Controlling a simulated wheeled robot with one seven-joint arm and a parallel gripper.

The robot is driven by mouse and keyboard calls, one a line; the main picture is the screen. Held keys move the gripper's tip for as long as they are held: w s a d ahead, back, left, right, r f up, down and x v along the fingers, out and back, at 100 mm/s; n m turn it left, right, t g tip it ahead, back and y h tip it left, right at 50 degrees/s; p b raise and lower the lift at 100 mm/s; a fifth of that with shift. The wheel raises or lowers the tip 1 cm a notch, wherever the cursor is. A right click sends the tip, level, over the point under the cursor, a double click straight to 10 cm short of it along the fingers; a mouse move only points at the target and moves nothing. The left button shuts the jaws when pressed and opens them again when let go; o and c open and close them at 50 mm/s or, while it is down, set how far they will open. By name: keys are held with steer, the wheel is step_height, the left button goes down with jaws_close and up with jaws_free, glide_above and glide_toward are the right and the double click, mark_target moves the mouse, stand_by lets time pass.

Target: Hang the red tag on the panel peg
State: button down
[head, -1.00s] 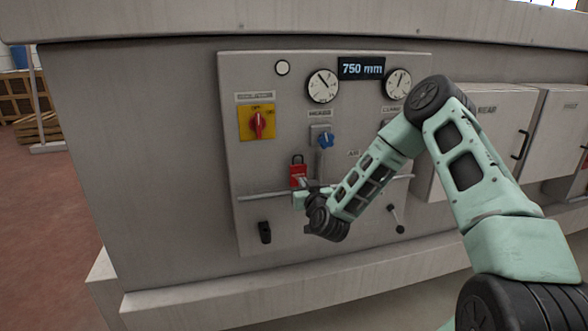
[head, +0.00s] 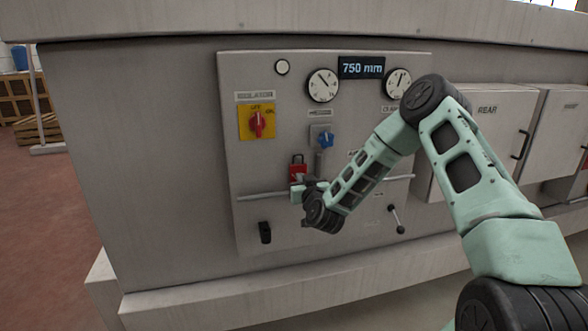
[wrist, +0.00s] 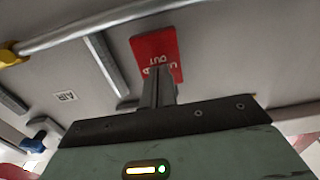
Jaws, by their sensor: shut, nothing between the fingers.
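The red tag (head: 298,170) is against the panel (head: 240,90), below the yellow switch and just above the horizontal rail. A small dark loop shows at its top. The peg itself cannot be made out. In the wrist view the tag (wrist: 150,46) shows its white lettering upside down, just beyond my fingertips. My gripper (head: 299,189) is at the tag's lower part and covers some of it. In the wrist view its fingers (wrist: 157,82) are together, with nothing held between them. Whether the fingertips touch the tag cannot be told.
A rail (head: 262,196) runs across the panel below the tag. A blue knob (head: 325,139) and a red rotary switch (head: 256,124) are above it. A black switch (head: 265,232) and a lever (head: 396,217) are below the rail. Cabinet doors (head: 490,130) stand at right.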

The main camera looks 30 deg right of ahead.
steer(key=shift+w+d, duration=0.1)
steer(key=shift+w, duration=0.15)
steer(key=shift+w+d+b, duration=0.2)
steer(key=shift+w+b, duration=0.1)
steer(key=shift+w, duration=0.35)
steer(key=shift+v, duration=1.55)
stand_by(2.0)
steer(key=b+v, duration=0.1)
steer(key=v, duration=0.6)
steer(key=shift+b, duration=0.35)
stand_by(0.4)
